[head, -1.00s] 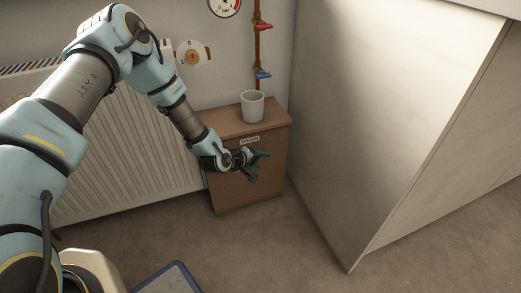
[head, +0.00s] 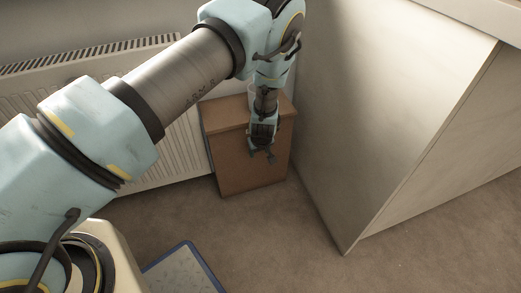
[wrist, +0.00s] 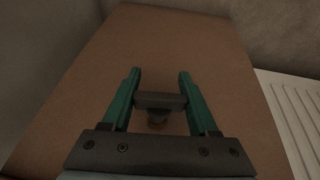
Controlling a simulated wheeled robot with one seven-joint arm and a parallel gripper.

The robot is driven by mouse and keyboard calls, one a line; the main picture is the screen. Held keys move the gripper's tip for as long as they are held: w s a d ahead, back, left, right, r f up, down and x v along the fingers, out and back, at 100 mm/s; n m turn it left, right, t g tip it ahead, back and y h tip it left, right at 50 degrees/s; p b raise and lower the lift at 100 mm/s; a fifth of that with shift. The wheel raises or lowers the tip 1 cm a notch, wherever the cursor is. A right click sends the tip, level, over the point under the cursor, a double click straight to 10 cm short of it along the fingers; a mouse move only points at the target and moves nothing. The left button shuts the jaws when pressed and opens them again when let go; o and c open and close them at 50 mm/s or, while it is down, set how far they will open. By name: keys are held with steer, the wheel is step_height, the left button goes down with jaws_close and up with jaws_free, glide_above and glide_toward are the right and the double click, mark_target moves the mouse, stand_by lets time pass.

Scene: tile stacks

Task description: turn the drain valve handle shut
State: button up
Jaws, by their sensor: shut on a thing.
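The drain valve handle (wrist: 158,101) is a dark bar, seen in the wrist view lying crosswise between my gripper's fingers, with a small brass part (wrist: 157,122) by it. It is in front of the brown box (wrist: 95,75). My gripper (wrist: 160,73) has green fingers and is shut on the handle, one finger at each end of the bar. In the head view my gripper (head: 262,154) is at the front face of the brown box (head: 235,165). The handle cannot be made out clearly there, and the box's label is hidden behind my arm.
A white ribbed radiator (head: 185,140) stands left of the box. A large pale cabinet (head: 370,120) stands close on the right. A blue-edged panel (head: 185,270) lies at the lower front. The carpet floor (head: 270,245) before the box is clear.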

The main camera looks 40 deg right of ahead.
steer(key=shift+y, duration=0.4)
steer(key=shift+a+t, duration=0.1)
steer(key=shift+t, duration=0.2)
steer(key=o, duration=1.4)
steer(key=p+v, duration=0.1)
steer(key=v, duration=0.9)
steer(key=shift+r+p, duration=0.4)
